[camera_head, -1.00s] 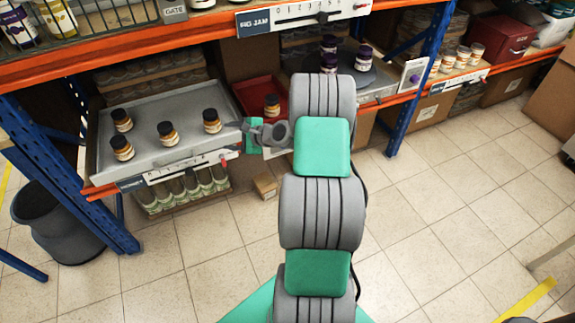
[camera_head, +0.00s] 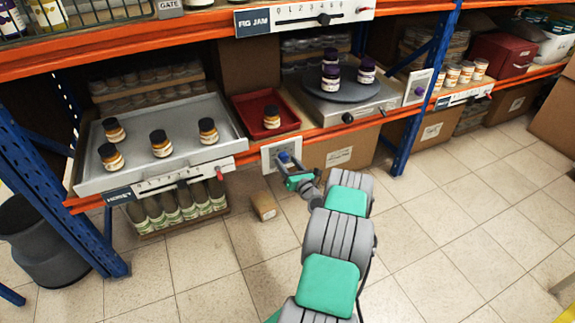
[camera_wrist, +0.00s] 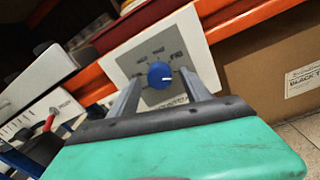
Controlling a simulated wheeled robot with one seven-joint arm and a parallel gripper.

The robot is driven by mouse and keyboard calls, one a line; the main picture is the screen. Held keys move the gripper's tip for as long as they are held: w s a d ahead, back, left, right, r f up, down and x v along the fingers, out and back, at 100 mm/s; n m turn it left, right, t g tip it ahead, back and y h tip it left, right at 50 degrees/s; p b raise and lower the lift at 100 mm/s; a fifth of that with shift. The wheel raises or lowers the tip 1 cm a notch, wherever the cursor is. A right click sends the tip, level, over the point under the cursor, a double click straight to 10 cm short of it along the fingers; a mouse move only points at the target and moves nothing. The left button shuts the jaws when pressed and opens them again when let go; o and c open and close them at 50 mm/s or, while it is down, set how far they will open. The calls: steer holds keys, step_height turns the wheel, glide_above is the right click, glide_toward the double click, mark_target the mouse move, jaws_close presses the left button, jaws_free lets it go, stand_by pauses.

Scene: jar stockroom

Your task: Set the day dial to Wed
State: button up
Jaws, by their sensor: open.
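A pale mark on the knob points to the right in the wrist view. In the head view the plate (camera_head: 268,157) is fixed at the orange shelf edge, below the red tray. My gripper (camera_wrist: 160,78) is open, with one finger on each side of the knob in the wrist view. I see gaps between fingers and knob there; their depth relative to the knob is unclear. The lower labels are partly hidden by my gripper.
A red tray (camera_head: 252,125) with one jar stands above the dial. A grey tray (camera_head: 180,162) with several jars and a slider panel is to the left. A turntable (camera_head: 338,88) with purple-lidded jars is to the right. A small box (camera_head: 263,206) lies on the floor below.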

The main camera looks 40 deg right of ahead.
jaws_close()
stand_by(0.6)
